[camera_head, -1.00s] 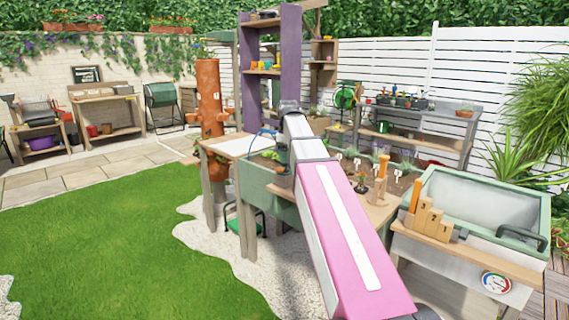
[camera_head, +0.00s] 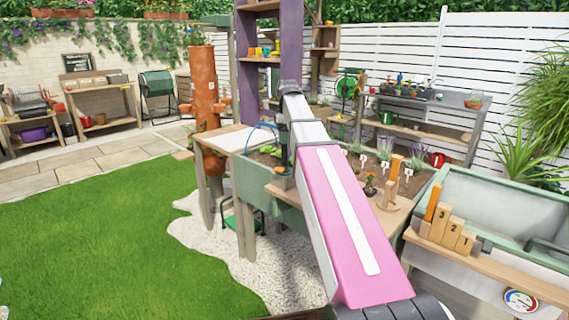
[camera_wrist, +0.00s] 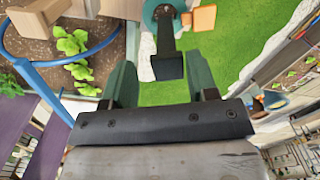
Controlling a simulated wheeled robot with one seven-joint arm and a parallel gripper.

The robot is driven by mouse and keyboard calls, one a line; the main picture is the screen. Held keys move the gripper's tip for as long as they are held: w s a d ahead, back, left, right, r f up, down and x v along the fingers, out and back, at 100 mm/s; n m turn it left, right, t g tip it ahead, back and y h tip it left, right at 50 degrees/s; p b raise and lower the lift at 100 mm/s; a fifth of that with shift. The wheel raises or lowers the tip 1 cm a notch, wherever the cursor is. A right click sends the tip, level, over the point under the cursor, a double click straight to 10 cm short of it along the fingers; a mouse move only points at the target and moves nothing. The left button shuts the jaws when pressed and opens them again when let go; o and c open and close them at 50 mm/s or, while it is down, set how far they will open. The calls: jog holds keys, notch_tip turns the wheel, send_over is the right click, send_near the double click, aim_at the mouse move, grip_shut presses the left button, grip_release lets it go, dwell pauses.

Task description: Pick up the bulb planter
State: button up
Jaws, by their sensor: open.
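In the wrist view, a dark tool (camera_wrist: 167,42) with a straight shaft and a blocky end lies between and just beyond my fingers; its far end meets a teal round part. It looks like the bulb planter, but I cannot be sure. My gripper (camera_wrist: 160,62) is open, with one green finger on each side of the tool's blocky end. Nothing shows clamped between them. In the head view, my gripper is small and dark beside the planting table (camera_head: 258,186), partly hidden by my arm, and the tool cannot be made out there.
A blue hoop (camera_wrist: 62,62) curves over soil and green seedlings left of my fingers. Lawn (camera_wrist: 240,55) lies below on the right. In the head view, a pale trough (camera_head: 490,215) with numbered wooden blocks (camera_head: 444,226) stands at right, and a purple shelf (camera_head: 291,60) rises behind.

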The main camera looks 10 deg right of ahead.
send_over(286, 165)
jog(key=w, duration=0.1)
jog(key=shift+d+f, duration=0.1)
jog(key=shift+f, duration=2.75)
jog(key=shift+w, duration=0.1)
jog(key=c, duration=0.8)
